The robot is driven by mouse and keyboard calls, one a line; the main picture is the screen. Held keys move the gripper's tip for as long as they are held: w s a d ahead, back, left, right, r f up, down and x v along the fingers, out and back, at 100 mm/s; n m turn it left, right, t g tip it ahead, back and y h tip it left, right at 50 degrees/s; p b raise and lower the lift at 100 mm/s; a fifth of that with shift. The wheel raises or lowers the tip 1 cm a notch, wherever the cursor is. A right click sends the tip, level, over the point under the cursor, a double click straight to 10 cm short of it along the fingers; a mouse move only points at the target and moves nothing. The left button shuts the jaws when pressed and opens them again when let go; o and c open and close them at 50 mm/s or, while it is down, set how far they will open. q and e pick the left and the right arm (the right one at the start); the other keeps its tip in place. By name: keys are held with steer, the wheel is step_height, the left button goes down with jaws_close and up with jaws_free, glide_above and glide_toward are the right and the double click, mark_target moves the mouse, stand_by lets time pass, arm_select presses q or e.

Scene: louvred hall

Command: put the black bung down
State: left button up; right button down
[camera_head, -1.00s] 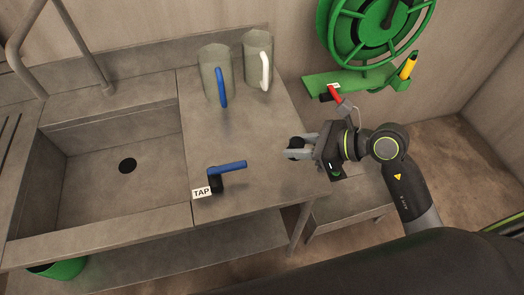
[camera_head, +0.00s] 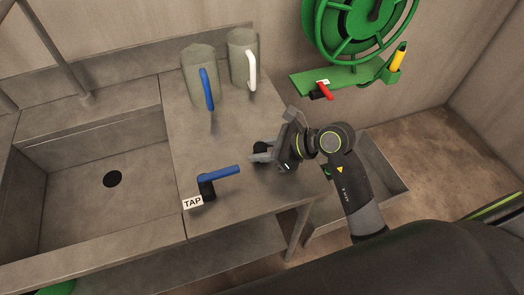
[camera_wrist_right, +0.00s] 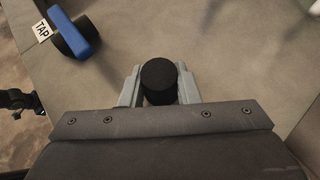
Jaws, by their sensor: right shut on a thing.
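My right gripper (camera_head: 262,153) is over the grey worktop (camera_head: 235,200), to the right of the blue-handled tap. It is shut on the black bung (camera_wrist_right: 158,82), a short dark cylinder, which shows between the fingers in the right wrist view. In the head view the bung (camera_head: 261,147) is partly hidden by the fingers. I cannot tell whether its underside touches the worktop. My left gripper is not in view.
The tap with a blue lever (camera_head: 219,173) and TAP label stands at the worktop's front left. A blue-handled jug (camera_head: 198,78) and a white-handled jug (camera_head: 241,60) stand behind. The sink (camera_head: 75,195) is left. A green hose reel (camera_head: 350,35) hangs on the wall.

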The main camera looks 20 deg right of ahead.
steer(key=shift+f, duration=0.6)
steer(key=shift+f, duration=0.1)
steer(key=c, duration=1.1)
jaws_free()
steer(key=b+v, duration=0.1)
steer(key=v, duration=0.9)
steer(key=shift+s+d, duration=0.1)
steer(key=shift+d, duration=0.2)
steer(key=shift+s+d+r, duration=0.35)
steer(key=shift+d+r, duration=0.05)
steer(key=shift+r, duration=0.25)
